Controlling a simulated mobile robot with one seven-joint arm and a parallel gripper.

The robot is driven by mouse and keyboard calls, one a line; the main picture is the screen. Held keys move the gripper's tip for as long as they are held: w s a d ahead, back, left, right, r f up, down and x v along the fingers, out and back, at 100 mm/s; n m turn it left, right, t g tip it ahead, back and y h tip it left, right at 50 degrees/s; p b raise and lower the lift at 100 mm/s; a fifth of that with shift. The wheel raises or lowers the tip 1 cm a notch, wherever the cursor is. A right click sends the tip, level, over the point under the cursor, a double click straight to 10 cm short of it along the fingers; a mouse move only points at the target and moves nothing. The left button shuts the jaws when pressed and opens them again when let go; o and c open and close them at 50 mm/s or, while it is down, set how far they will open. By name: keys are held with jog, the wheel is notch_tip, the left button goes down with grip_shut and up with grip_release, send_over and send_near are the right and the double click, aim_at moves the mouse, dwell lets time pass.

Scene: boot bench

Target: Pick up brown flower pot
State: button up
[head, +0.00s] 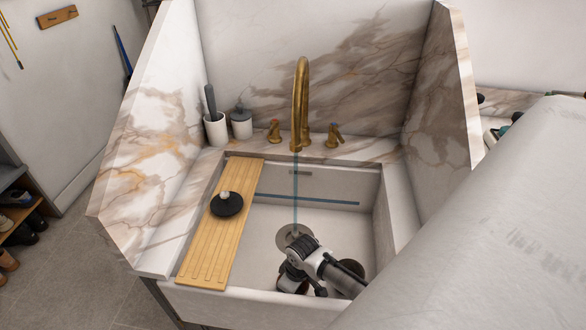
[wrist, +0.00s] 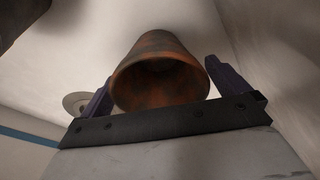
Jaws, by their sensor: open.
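The brown flower pot (wrist: 160,72) shows in the wrist view, rusty brown with dark patches, its open mouth facing the camera. It sits between the two dark fingers of my gripper (wrist: 160,72), which is open. A small gap shows between the pot's rim and each finger, clearer on the right. In the head view, my arm reaches down into the white sink (head: 388,228), with its end low near the front wall. There the arm hides much of the pot's area, and I cannot make out the pot for sure.
A wooden board (head: 225,225) lies across the sink's left side, with a black round brush (head: 227,205) on it. A brass faucet (head: 300,105) rises behind, with water running to the drain (head: 290,236). Marble walls close in the sink left, right and back.

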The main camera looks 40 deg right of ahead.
jog(key=c, duration=1)
